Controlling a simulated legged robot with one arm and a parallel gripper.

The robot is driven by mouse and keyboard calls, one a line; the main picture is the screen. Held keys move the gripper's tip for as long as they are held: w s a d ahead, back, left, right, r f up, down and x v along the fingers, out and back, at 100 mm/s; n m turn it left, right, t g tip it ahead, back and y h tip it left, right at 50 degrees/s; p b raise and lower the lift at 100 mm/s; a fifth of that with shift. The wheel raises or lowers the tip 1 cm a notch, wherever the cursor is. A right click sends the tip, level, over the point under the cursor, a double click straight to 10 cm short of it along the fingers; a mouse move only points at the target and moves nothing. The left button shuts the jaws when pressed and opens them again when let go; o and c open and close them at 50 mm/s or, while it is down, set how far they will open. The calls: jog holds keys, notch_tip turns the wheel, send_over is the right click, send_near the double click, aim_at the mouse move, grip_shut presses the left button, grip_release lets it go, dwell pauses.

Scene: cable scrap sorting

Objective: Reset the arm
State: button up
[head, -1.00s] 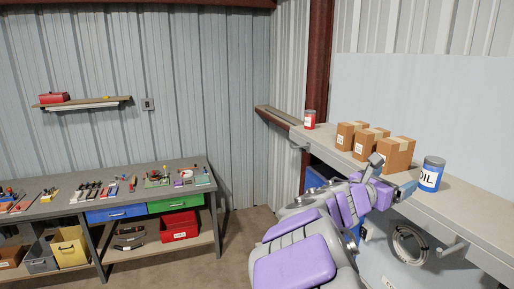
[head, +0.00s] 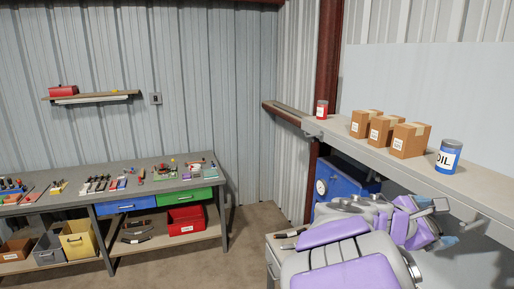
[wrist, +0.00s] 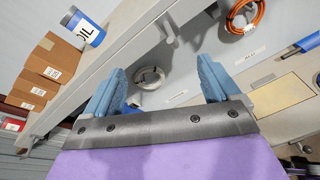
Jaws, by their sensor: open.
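My arm is purple and grey and fills the lower right of the head view. My gripper (wrist: 160,88) shows in the wrist view with its two blue fingers wide apart and nothing between them. In the head view the gripper (head: 447,225) is partly hidden by my arm, below the front edge of the right shelf (head: 390,160). It appears clear of the oil can (head: 447,157) and the cardboard boxes above it.
Cardboard boxes (head: 409,141) and a red can (head: 321,110) stand on the right shelf. A grey cable coil (wrist: 149,78) and an orange coil (wrist: 243,14) hang below it. A workbench (head: 55,178) with small items stands left. Floor (head: 245,230) between is clear.

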jog(key=s+a+f+m+g+y+b, duration=0.25)
jog(key=s+f+m+b, duration=0.2)
jog(key=s+f, duration=0.5)
jog(key=s+a+f+m+g+y+b, duration=0.2)
jog(key=s+f+m+y+b, duration=0.3)
jog(key=f, duration=0.7)
jog(key=s+a+f+m+g+y+b, duration=0.2)
jog(key=s+a+f+m+y+b, duration=0.4)
jog(key=s+a+f, duration=0.9)
jog(key=shift+a+f+m+y+b, duration=0.35)
jog(key=shift+a+m+y, duration=0.1)
jog(key=shift+a, duration=1.1)
jog(key=shift+a, duration=0.2)
